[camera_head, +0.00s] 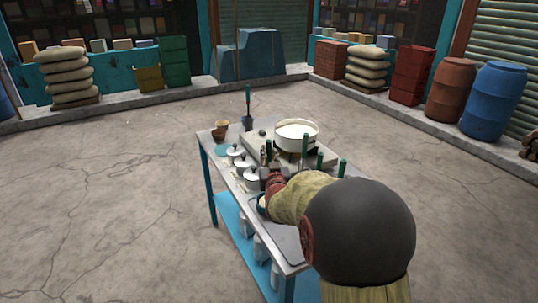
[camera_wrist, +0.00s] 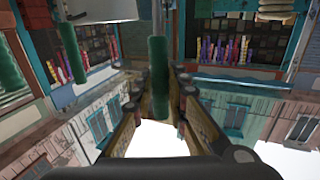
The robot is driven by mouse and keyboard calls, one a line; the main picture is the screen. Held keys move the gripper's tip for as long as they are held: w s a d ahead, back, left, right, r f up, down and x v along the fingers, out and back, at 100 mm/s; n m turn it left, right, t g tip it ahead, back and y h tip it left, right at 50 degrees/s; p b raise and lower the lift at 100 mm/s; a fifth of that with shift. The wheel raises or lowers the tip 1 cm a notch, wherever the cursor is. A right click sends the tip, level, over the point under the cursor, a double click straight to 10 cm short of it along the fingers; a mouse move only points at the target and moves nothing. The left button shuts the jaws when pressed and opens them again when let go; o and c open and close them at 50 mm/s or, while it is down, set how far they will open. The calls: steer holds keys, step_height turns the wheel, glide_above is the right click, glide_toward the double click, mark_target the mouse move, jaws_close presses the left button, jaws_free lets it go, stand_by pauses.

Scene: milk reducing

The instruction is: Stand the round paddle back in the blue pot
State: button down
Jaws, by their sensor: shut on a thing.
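My gripper (camera_wrist: 158,98) is shut on a green handle (camera_wrist: 158,62), which stands between the two fingers in the wrist view. I take it for the round paddle, but its head is not visible. In the head view my gripper (camera_head: 267,157) is over the table, just left of the large white pan, partly hidden by my arm.
The white pan of milk (camera_head: 297,134) sits on a grey block. Other green handles (camera_head: 304,145) stand close to my arm. Lidded white pots (camera_head: 240,161) line the table's left side.

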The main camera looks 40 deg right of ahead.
stand_by(0.3)
steer(key=c, duration=1.8)
jaws_free()
steer(key=shift+o, duration=0.6)
steer(key=shift+f, duration=0.15)
steer(key=shift+s+a, duration=0.1)
steer(key=v, duration=1.1)
steer(key=shift+s+a, duration=0.2)
steer(key=shift+s, duration=0.15)
steer(key=v, duration=0.9)
